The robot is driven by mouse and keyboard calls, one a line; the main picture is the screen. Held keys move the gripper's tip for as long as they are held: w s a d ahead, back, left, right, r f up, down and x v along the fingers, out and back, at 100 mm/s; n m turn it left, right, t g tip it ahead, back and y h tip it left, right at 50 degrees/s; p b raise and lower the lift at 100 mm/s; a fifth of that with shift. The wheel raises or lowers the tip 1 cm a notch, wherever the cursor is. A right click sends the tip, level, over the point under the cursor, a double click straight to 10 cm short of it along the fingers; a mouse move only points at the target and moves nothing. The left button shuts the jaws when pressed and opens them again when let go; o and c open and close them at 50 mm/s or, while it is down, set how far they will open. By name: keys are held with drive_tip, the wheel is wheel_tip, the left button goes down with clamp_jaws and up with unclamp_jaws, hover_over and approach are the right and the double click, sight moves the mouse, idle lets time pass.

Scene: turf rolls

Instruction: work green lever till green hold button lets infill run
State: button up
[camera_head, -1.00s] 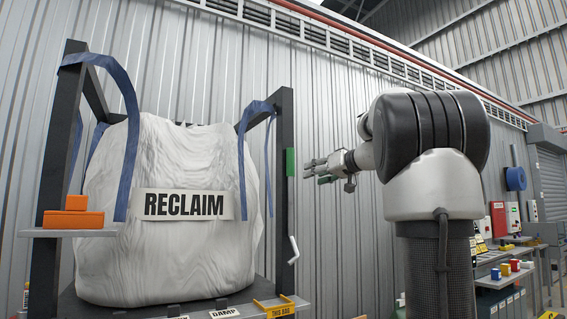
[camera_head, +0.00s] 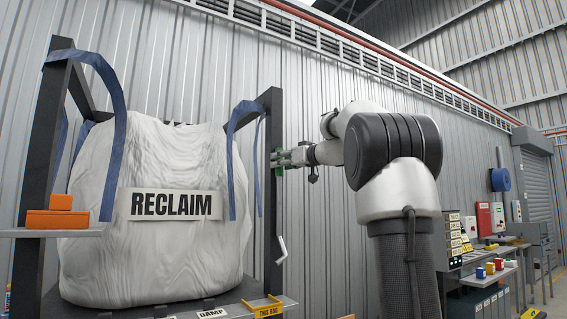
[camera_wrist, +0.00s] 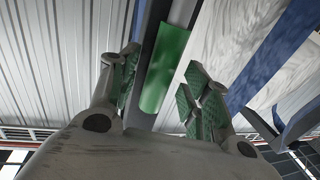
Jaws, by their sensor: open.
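A long green piece (camera_wrist: 168,68), probably the green lever's grip, runs along the dark upright post in the wrist view. My gripper (camera_wrist: 160,92) is open, with one green-padded finger to either side of the green piece; I cannot tell whether they touch it. In the head view my gripper (camera_head: 283,158) is at the right post (camera_head: 272,205) of the bag frame and hides much of the green piece. I cannot pick out a green hold button.
A large white bag marked RECLAIM (camera_head: 155,250) hangs by blue straps left of the post. A white crank-shaped handle (camera_head: 281,250) sticks out lower on the post. An orange block (camera_head: 58,219) lies on the left ledge. A cluttered bench (camera_head: 490,275) stands at right.

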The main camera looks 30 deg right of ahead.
clamp_jaws()
drive_tip(key=shift+s, duration=0.1)
drive_tip(key=s+f+n+t+y, duration=0.1)
drive_tip(key=s+f+t, duration=0.2)
drive_tip(key=s, duration=0.4)
drive_tip(key=s+f+n+t+y, duration=0.1)
drive_tip(key=s+f+t, duration=0.2)
drive_tip(key=s, duration=0.4)
drive_tip(key=shift+d+y, duration=0.3)
drive_tip(key=shift+y, duration=0.1)
drive_tip(key=shift+f, duration=0.2)
unclamp_jaws()
drive_tip(key=shift+s+r, duration=0.1)
drive_tip(key=shift+s, duration=0.05)
